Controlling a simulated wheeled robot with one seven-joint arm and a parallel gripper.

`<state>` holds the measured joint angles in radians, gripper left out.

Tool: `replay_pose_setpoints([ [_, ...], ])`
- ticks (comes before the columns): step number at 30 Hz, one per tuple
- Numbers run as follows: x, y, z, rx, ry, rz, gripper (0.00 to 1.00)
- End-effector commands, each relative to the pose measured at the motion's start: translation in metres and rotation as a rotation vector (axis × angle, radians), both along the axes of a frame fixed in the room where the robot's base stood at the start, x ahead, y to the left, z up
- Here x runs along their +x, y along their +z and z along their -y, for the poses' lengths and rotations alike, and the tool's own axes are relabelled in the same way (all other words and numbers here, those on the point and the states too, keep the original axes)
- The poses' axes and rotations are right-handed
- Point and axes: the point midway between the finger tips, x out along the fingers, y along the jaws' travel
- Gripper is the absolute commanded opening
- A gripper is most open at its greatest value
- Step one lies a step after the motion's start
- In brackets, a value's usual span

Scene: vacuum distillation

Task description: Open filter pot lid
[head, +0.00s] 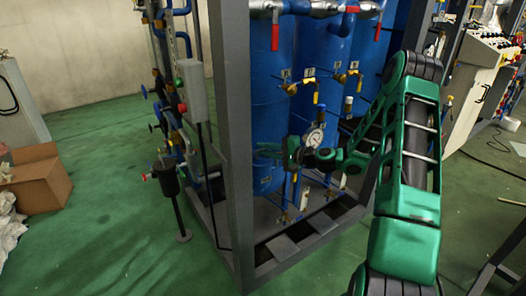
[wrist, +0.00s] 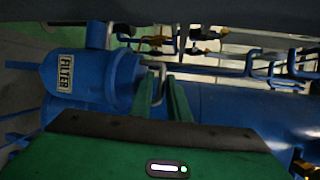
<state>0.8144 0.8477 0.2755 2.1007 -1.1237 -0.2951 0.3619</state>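In the wrist view, a blue filter pot (wrist: 72,75) with a white FILTER label lies sideways at the left. Its rounded end and flange (wrist: 122,80) face the gripper. A bent grey metal handle (wrist: 157,68) shows beside the flange, at the fingertips. My gripper (wrist: 160,80) has its two green fingers apart, with the handle in or just beyond the gap; contact cannot be told. In the head view my gripper (head: 272,152) reaches left in front of a blue tank (head: 270,100). I cannot make out the filter pot's lid clearly there.
A grey frame post (head: 232,130) stands just left of my gripper. A gauge (head: 313,138) and yellow-handled valves (head: 318,92) are close to the wrist. A grey control box with buttons (head: 191,90) is left of the post. The green floor (head: 120,235) at left is mostly clear.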

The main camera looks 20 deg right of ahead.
Motion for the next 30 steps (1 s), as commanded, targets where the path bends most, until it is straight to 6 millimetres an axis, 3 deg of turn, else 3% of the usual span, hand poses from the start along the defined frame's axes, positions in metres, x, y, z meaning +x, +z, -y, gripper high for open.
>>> replay_pose_setpoints([
  [6, 0.0003, -0.0001, -0.0001, 0.0, 0.0, 0.0, 0.15],
  [9, 0.0001, -0.0001, 0.0, 0.0, 0.0, 0.0, 0.0],
  [30, -0.0005, -0.0014, 0.0004, -0.001, 0.0, -0.003, 0.0],
])
